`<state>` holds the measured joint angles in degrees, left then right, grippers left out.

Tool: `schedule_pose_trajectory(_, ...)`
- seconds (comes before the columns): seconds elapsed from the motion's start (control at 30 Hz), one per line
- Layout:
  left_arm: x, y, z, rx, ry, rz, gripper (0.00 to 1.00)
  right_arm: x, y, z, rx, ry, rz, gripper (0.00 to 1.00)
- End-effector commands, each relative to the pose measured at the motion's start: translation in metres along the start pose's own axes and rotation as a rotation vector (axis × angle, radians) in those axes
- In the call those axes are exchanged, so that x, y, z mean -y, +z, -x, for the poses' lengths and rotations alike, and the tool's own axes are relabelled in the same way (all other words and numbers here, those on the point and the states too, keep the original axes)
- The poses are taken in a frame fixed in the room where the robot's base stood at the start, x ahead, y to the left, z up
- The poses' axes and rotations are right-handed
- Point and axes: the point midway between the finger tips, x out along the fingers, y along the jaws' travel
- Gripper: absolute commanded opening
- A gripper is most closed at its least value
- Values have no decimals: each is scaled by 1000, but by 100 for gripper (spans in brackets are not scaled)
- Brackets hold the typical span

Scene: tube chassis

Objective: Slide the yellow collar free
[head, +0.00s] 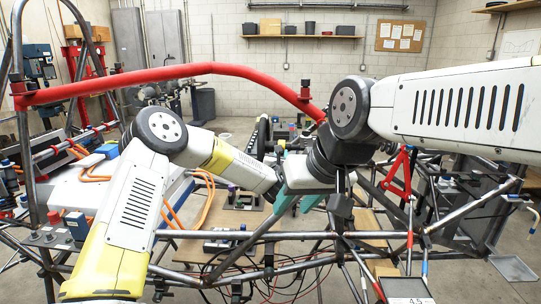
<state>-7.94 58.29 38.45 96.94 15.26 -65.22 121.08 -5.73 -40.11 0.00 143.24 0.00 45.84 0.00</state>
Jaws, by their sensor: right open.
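I cannot make out the yellow collar in the head view; my two arms cover the middle of the chassis. The chassis is a frame of grey tubes (300,266) with a long red tube (190,71) across its top. My right gripper (297,203) is in the middle, pointing down, its teal fingers apart with nothing visible between them. My left arm reaches in from the left and its wrist ends beside the right gripper. The left fingers are mostly hidden there, and I cannot tell their state.
Red brackets (397,174) and more tubes lie right of the grippers. Orange cables (207,195) and a white box (90,190) are at the left. Dark cables hang below. A small screen (406,290) is at the bottom right. Shelves line the back wall.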

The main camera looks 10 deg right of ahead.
Motion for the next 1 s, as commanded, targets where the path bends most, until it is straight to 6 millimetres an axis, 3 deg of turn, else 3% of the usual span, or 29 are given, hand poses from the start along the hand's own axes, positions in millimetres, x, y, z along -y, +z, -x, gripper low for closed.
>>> schedule_pose_trajectory(0.7,0,0,0,0,1,0,0,0,0,0,0,0,0,41)
schedule_pose_trajectory(1.0,18,4,0,1,-1,0,0,0,0,0,0,0,0,41)
